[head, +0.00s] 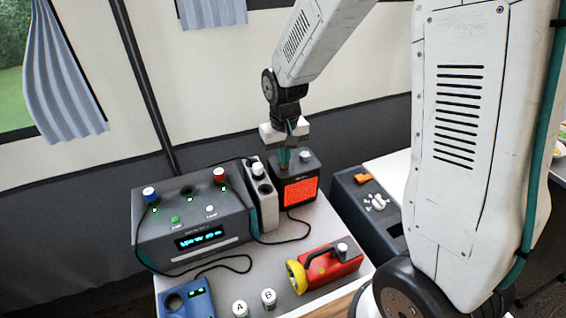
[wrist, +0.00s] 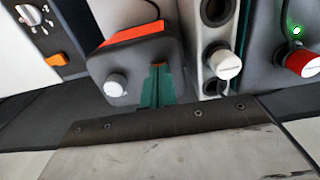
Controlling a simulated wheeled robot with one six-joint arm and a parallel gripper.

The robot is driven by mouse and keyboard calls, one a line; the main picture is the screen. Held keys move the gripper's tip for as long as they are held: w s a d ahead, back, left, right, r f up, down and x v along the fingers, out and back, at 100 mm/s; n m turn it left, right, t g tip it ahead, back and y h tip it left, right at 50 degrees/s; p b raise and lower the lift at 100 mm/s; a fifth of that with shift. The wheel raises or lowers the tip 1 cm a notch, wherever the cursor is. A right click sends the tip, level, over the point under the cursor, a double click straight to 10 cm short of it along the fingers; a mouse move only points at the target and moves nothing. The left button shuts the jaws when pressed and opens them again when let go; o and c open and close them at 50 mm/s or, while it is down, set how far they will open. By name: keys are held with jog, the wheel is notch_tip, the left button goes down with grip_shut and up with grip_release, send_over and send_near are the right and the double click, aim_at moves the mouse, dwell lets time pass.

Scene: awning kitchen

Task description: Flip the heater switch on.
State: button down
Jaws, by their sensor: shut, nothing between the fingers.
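The heater (head: 281,191) is a small dark box with a bright orange-red front panel, at the back right of the grey table. A white knob (head: 305,155) stands on its top; it also shows in the wrist view (wrist: 115,85). My gripper (head: 284,160), with teal fingers, points down at the heater's top, beside the knob. In the wrist view the shut fingers (wrist: 158,75) are over the heater's top, with the knob to their left. A small orange bit shows at the fingertips; the fingers hide most of it. I cannot tell whether they touch the heater.
A grey holder (head: 267,213) with a white-capped cylinder stands just left of the heater. Left of that is a grey power box (head: 160,234) with a lit display. A red and yellow flashlight (head: 336,268) lies in front. A dark unit (head: 347,197) with an orange switch stands right.

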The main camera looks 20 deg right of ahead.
jog(key=shift+r, duration=3.45)
jog(key=s+d+r, duration=0.1)
jog(key=s+r, duration=0.3)
jog(key=s, duration=0.4)
jog(key=s+d+r, duration=0.1)
jog(key=s+r, duration=0.3)
jog(key=s, duration=0.4)
jog(key=s+d+r+t, duration=0.1)
jog(key=s+r, duration=0.3)
jog(key=s, duration=0.5)
